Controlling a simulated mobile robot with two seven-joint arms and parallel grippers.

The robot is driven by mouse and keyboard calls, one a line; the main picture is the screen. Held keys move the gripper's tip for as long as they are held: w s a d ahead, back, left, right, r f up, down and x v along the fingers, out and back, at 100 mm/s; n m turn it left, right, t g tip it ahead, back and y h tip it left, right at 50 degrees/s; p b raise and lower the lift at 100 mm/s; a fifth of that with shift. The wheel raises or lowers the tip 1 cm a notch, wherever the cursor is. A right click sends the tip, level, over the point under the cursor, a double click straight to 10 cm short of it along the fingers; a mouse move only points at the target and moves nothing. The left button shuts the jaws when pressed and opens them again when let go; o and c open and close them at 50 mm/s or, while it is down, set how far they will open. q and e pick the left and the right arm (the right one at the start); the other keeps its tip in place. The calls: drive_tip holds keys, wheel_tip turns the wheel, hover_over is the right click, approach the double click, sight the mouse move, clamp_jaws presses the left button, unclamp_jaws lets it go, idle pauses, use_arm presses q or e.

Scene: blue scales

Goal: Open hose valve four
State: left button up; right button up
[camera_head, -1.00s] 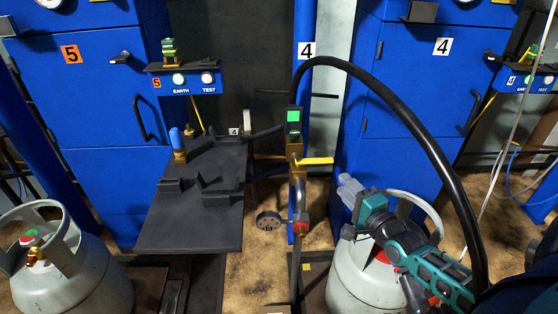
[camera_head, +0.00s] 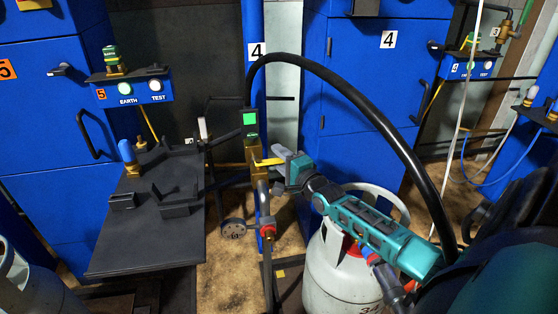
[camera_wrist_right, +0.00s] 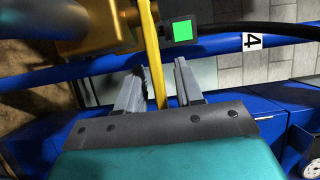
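The hose valve's yellow lever (camera_head: 268,162) sticks out to the right from a brass body (camera_head: 254,176) on the blue post marked 4. A black hose (camera_head: 350,92) arches from the valve's top to the right. My right gripper (camera_head: 281,158) is at the lever's free end, coming from the right. In the right wrist view the yellow lever (camera_wrist_right: 152,60) runs between the two grey fingers of the gripper (camera_wrist_right: 159,82), with a gap on each side, so the gripper is open around it. My left gripper is not in view.
A grey gas cylinder (camera_head: 338,272) stands below my right arm. A dark tray (camera_head: 150,235) with brackets is left of the post. Blue cabinets (camera_head: 365,110) stand behind. A red-collared fitting (camera_head: 268,231) sits below the valve. A small green-lit box (camera_head: 250,119) is above it.

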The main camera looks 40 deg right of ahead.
drive_tip(key=shift+w, duration=0.3)
drive_tip(key=shift+c, duration=0.2)
clamp_jaws()
idle(0.3)
